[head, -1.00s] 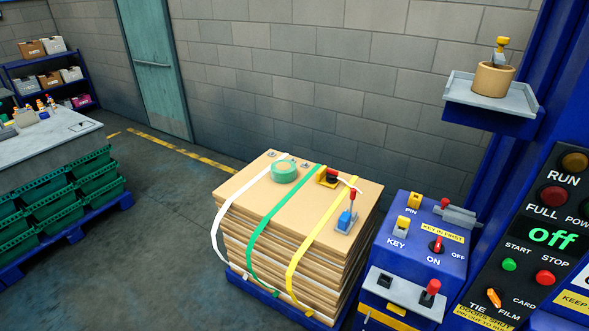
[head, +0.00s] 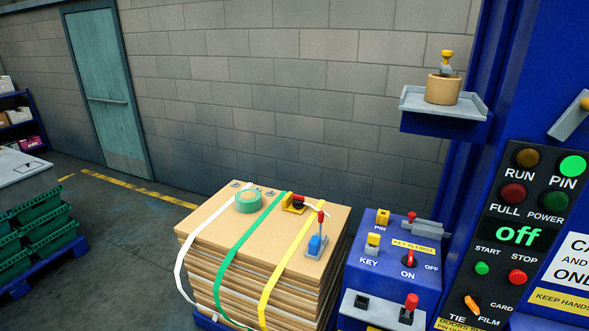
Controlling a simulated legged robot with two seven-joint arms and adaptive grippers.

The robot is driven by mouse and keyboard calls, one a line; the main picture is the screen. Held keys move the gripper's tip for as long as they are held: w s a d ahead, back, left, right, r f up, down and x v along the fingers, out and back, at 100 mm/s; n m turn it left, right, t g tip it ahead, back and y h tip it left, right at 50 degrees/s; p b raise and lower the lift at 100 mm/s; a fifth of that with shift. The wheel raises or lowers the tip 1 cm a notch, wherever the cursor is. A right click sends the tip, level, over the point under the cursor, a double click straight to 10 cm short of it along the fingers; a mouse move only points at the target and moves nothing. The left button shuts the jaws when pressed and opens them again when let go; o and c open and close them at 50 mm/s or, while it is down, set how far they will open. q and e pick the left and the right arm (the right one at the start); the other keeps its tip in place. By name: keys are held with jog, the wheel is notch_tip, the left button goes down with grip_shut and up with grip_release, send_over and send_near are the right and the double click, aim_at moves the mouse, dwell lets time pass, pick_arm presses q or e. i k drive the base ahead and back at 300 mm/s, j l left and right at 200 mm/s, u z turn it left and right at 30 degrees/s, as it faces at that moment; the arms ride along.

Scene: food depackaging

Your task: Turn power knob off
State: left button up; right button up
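A red knob (head: 409,258) on a black round base sits on top of the blue control box (head: 392,290), with the words ON in front of it and OFF to its right. Its red handle stands up from the base; which mark it is set to I cannot tell for sure. On the same box are a yellow-topped key piece (head: 372,244) by KEY and a yellow piece (head: 382,217) by PIN. Neither of my grippers shows in the head view.
A black panel (head: 500,245) at right has lamps, START and STOP buttons, an orange selector and a display reading off; its PIN lamp (head: 572,166) glows green. A strapped cardboard stack (head: 290,225) stands left of the box. A grey shelf (head: 410,105) juts out above.

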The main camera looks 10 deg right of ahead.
aim_at(410, 261)
jog(key=z, duration=1.2)
